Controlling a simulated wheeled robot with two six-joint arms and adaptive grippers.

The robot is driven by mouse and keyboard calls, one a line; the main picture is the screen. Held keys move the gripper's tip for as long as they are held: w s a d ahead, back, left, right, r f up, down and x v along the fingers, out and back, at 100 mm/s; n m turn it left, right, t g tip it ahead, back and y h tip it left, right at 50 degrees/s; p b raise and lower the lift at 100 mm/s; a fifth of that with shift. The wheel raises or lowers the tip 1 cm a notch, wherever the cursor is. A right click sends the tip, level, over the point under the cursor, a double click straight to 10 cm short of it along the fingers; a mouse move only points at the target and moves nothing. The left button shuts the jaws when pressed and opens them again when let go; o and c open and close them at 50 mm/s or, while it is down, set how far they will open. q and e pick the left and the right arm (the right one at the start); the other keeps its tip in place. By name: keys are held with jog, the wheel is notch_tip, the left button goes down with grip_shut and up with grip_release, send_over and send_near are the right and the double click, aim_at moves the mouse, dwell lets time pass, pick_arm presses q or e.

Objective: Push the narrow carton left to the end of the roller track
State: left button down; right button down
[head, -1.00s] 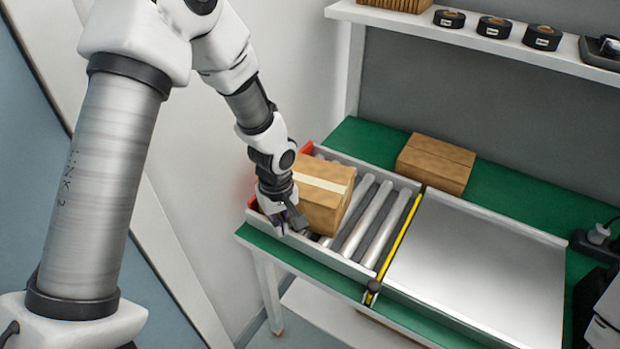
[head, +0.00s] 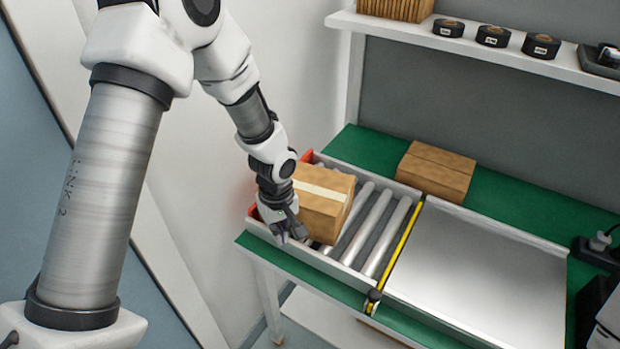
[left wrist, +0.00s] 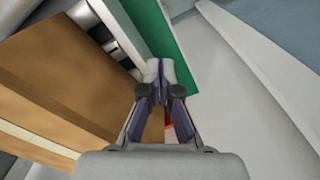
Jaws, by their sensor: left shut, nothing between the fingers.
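The narrow carton (head: 325,213), brown with a pale tape strip, sits on the roller track (head: 385,232) near its left end, by the red end piece (head: 308,157). Its left side is partly hidden by my arm, so I cannot tell whether it touches the red end. My left gripper (head: 291,235) is shut and empty at the carton's front left corner, over the near rail. In the left wrist view, the shut fingers (left wrist: 160,75) are beside the carton (left wrist: 75,75), and a bit of red shows below them. Contact with the carton is unclear. My right gripper is not in view.
A second brown carton (head: 436,170) stands on the green bench (head: 500,202) behind the track. A yellow strip (head: 402,242) divides the track from a bare metal plate (head: 475,270). A shelf (head: 480,42) with black rolls hangs above. The rollers right of the carton are clear.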

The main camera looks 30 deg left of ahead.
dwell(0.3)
pick_arm(q)
jog(key=shift+w+r+p, duration=0.15)
jog(key=shift+w+p, duration=0.9)
jog(key=shift+w, duration=0.2)
jog(key=w+p, duration=0.1)
jog(key=w, duration=0.2)
jog(key=shift+w, duration=0.65)
jog(key=shift+w+a+p, duration=0.1)
jog(key=shift+w+p, duration=0.25)
jog(key=shift+w, duration=1)
